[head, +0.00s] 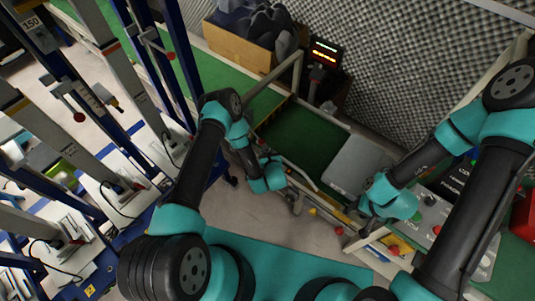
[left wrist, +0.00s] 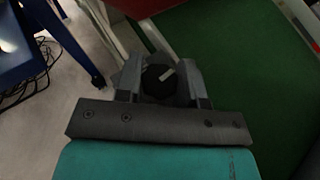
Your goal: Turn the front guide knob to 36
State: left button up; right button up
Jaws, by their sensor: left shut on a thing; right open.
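The front guide knob (left wrist: 158,82) shows in the left wrist view as a round black knob with a pale pointer mark. It sits between the two fingers of my left gripper (left wrist: 160,88), which is shut on it. The pale mark points up and to the right. I cannot read any scale numbers around it. In the head view my left gripper (head: 296,203) is at the near rail of the green conveyor, and the knob is hidden there. My right gripper (head: 358,236) is at the right, apart from the left one; its fingers are small, but it is open.
The green conveyor belt (head: 300,138) runs beyond the left gripper, with a grey plate (head: 356,164) at its right end. A control panel (head: 440,212) stands by the right arm. Blue-framed machines fill the left. A cardboard box (head: 237,44) stands at the back.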

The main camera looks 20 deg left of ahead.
dwell(0.3)
pick_arm(q)
jog(key=o, duration=0.9)
jog(key=v, duration=1.7)
jog(key=shift+s+r, duration=0.1)
jog(key=shift+s, duration=0.05)
